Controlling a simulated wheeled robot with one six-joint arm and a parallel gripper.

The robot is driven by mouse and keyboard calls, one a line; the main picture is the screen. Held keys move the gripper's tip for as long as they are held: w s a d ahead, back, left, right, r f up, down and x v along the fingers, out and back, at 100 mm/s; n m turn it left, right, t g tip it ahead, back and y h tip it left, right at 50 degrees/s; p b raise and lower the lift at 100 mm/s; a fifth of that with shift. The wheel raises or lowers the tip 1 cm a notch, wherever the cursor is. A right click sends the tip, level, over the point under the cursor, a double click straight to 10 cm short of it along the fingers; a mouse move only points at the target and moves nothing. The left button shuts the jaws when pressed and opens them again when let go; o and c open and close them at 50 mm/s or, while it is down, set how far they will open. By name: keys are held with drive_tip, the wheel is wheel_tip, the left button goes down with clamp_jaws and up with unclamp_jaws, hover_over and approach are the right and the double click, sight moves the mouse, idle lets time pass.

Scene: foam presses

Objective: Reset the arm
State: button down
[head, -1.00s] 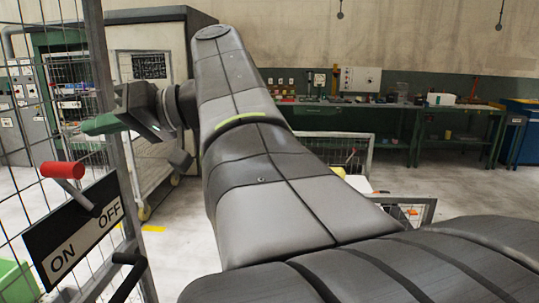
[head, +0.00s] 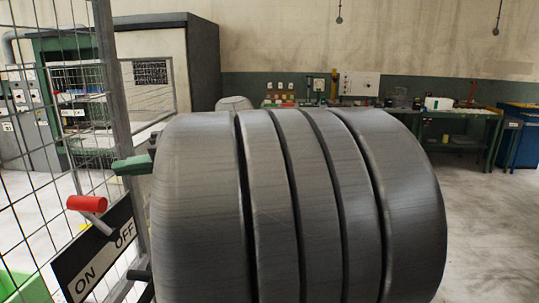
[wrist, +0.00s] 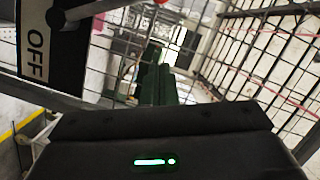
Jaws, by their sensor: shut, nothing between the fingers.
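My gripper (head: 132,165) shows in the head view as a green finger part sticking out left of my arm, near the mesh fence. In the wrist view its green fingers (wrist: 155,85) lie together, shut and empty, pointing toward the mesh. My arm's thick grey ribbed part fills the middle of the head view and hides most of the wrist. The ON/OFF switch plate (head: 95,255) with its red-ended lever (head: 88,205) is below and left of the gripper. The plate's OFF end (wrist: 36,45) shows at the upper left of the wrist view.
A wire mesh fence (head: 50,160) with a grey post stands close on the left. A large green and white machine (head: 165,55) is behind it. Workbenches (head: 455,115) line the back wall, and a blue cabinet (head: 518,135) is at the far right. Floor at the right is clear.

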drive_tip(key=w+f+m+y+p, duration=0.1)
drive_tip(key=w+f+m+p, duration=0.3)
drive_tip(key=w+m+p, duration=0.2)
drive_tip(key=shift+w+d+m+g+y+p, duration=0.3)
drive_tip(key=shift+w+p, duration=0.55)
drive_tip(key=shift+w, duration=0.25)
drive_tip(key=shift+d+r, duration=0.1)
drive_tip(key=shift+r, duration=0.1)
